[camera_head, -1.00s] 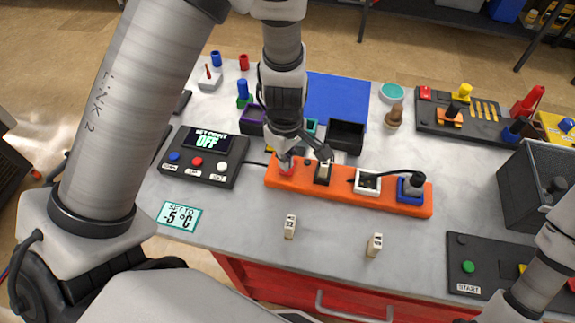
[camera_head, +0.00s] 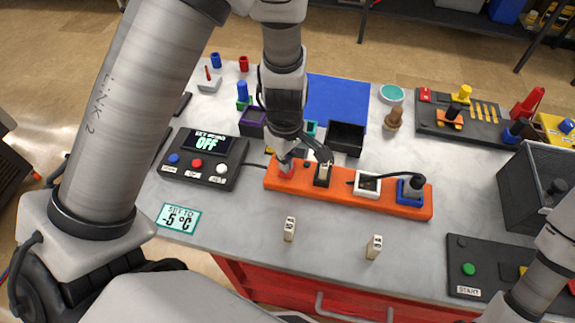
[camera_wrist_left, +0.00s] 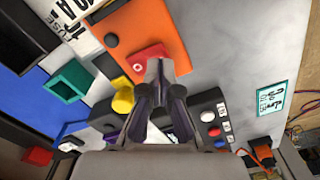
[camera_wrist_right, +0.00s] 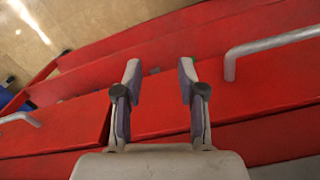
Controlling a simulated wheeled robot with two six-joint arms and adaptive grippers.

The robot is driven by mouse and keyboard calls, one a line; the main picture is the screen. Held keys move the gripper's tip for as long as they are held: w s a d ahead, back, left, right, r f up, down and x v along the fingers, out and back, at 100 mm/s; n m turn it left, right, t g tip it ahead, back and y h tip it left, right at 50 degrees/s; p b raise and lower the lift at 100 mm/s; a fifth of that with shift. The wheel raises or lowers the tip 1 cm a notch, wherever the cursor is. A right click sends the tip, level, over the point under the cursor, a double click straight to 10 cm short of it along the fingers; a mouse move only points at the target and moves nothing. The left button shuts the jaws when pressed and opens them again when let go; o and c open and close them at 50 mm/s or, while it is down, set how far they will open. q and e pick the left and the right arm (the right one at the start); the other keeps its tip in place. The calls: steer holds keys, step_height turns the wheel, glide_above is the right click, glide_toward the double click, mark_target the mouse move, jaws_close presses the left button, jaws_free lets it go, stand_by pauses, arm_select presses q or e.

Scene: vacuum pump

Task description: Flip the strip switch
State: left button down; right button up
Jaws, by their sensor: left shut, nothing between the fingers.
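The orange power strip (camera_head: 338,196) lies across the worktop, with sockets along its top and a red switch at its left end. In the left wrist view the strip (camera_wrist_left: 152,28) fills the upper middle and the red switch (camera_wrist_left: 139,67) shows just beyond my fingertips. My left gripper (camera_head: 285,168) is shut and empty, pointing down at the switch end; it hides most of the switch in the head view. I cannot tell whether the tips touch the switch. My right gripper (camera_wrist_right: 160,68) is open and empty, above the red drawer front.
A dark control box (camera_head: 211,172) reading OFF stands left of the strip. A setpoint card (camera_head: 178,217) shows -5 °C. A plug (camera_head: 410,186) with a black cable sits at the strip's right end. Two small fuse blocks (camera_head: 290,229) (camera_head: 374,247) stand in front; the bench around them is clear.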

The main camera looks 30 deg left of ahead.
arm_select(q)
steer(key=shift+f+b, duration=0.9)
steer(key=shift+f, duration=0.3)
stand_by(0.5)
steer(key=shift+r, duration=0.1)
step_height(320, 180, up, 7)
steer(key=p, duration=0.7)
steer(key=shift+p, duration=0.3)
